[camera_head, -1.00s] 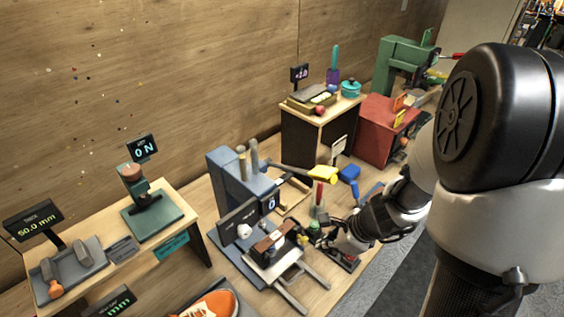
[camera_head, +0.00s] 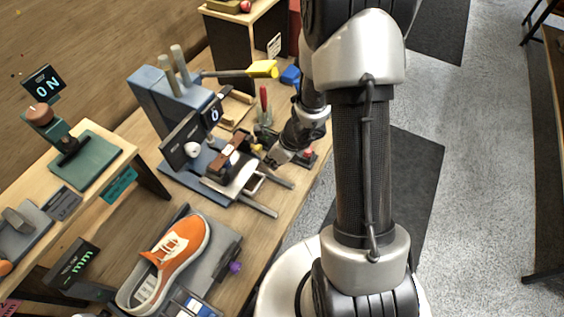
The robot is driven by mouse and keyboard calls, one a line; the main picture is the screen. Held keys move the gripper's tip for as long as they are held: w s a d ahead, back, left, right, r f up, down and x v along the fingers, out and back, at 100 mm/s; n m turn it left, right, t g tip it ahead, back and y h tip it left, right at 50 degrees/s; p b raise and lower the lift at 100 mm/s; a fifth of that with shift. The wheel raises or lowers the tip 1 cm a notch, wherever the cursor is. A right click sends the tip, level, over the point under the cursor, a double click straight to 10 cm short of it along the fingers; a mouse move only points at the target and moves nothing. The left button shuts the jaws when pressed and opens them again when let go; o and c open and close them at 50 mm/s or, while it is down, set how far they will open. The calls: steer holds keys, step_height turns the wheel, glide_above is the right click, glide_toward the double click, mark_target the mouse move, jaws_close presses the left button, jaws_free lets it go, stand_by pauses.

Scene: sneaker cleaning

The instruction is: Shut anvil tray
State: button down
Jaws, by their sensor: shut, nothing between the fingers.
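The blue-grey press (camera_head: 160,100) stands on the wooden bench left of centre, with a display reading 0. At its foot, a pale anvil tray (camera_head: 236,186) sits on two grey rails (camera_head: 262,209) that stick out toward the lower right. A brown block lies over the tray's back part and hides some of it. My gripper (camera_head: 272,160) is shut and empty, just right of the tray, beside its far side. I cannot tell whether it touches the tray. The fingertips are small and partly lost among dark parts.
A yellow-headed hammer (camera_head: 262,69), a red-handled tool (camera_head: 264,98) and small items crowd the bench behind my gripper. An orange sneaker (camera_head: 180,245) lies on a grey stand in front. Open floor lies to the right.

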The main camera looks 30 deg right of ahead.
mark_target(253, 158)
steer(key=shift+w+a+r, duration=0.1)
steer(key=shift+w+a, duration=0.4)
steer(key=shift+w, duration=0.1)
steer(key=w+a+p, duration=0.1)
steer(key=w+a, duration=0.1)
steer(key=w, duration=0.1)
steer(key=shift+w+a+p, duration=0.1)
steer(key=shift+a+p, duration=0.1)
steer(key=shift+p, duration=0.1)
steer(key=shift+d, duration=0.15)
